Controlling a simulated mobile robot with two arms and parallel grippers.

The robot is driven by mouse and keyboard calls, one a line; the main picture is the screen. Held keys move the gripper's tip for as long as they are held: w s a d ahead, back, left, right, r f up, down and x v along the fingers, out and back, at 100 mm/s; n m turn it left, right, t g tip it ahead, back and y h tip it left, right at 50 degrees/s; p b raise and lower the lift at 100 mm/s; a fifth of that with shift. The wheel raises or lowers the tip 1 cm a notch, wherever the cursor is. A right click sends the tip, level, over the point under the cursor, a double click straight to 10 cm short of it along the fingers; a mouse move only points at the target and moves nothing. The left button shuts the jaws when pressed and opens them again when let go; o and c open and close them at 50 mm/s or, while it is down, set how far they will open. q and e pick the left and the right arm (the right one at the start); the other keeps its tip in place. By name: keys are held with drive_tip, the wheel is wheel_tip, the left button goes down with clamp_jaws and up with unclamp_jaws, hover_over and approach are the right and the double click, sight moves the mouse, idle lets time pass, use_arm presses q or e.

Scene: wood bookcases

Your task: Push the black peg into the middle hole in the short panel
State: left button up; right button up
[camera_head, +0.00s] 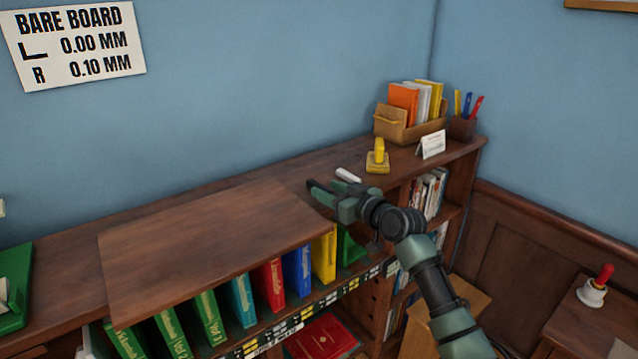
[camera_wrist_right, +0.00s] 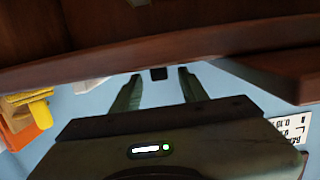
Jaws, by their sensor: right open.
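My right gripper (camera_head: 322,192) is over the bookcase top, just right of the loose wooden board (camera_head: 205,240). In the right wrist view its two fingers (camera_wrist_right: 158,85) are apart, pointing at a dark wooden edge. A small black block (camera_wrist_right: 159,73), possibly the black peg, shows between the fingertips against that edge; I cannot tell whether the fingers touch it. A short upright panel (camera_head: 376,300) with small dark marks like holes stands in the bookcase below; which mark is the middle hole is unclear. My left gripper is not in view.
Coloured binders (camera_head: 270,283) stand below the board. A white marker (camera_head: 348,175), a yellow stamp (camera_head: 377,158), a book box (camera_head: 412,125), a card (camera_head: 431,144) and a pen cup (camera_head: 463,127) stand farther right on the top. A handbell (camera_head: 594,290) is at lower right.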

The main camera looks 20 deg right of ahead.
sight(325, 189)
drive_tip(key=shift+x, duration=1.6)
drive_tip(key=shift+s, duration=0.25)
drive_tip(key=shift+c, duration=1.2)
drive_tip(key=shift+f, duration=0.1)
clamp_jaws()
